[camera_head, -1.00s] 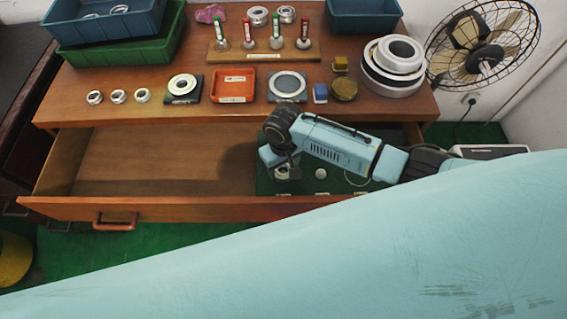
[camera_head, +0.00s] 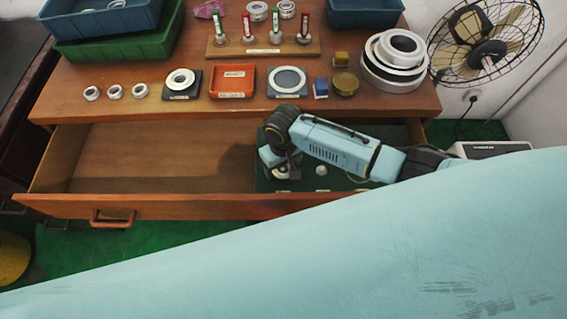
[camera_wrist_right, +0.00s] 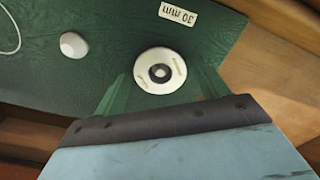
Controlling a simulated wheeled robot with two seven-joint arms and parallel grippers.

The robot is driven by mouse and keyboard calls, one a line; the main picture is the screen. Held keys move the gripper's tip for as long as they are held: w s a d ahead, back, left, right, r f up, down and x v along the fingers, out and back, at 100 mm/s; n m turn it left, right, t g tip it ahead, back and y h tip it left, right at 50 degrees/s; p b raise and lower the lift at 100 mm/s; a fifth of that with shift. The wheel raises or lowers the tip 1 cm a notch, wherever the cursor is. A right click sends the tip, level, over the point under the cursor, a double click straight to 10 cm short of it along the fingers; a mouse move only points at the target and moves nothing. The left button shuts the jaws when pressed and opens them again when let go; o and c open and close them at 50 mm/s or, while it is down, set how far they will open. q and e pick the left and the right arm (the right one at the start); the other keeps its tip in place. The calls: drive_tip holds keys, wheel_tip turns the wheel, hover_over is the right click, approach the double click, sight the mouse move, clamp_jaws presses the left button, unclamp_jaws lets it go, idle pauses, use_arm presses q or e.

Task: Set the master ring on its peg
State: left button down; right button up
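The open drawer holds a green board (camera_wrist_right: 40,85) at its right side. A white knob (camera_wrist_right: 74,45) stands beside the ring. My left gripper is out of view.
On the tabletop are small rings (camera_head: 115,92), a black stand with a ring (camera_head: 181,83), a red tray (camera_head: 233,81), a plug rack (camera_head: 264,49), and stacked large rings (camera_head: 394,62). Bins stand at the back. The drawer's left part (camera_head: 140,160) is empty.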

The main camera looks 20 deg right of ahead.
drive_tip(key=shift+o, duration=0.8)
wheel_tip(320, 180, up, 13)
drive_tip(key=p, duration=0.4)
drive_tip(key=shift+r, duration=0.2)
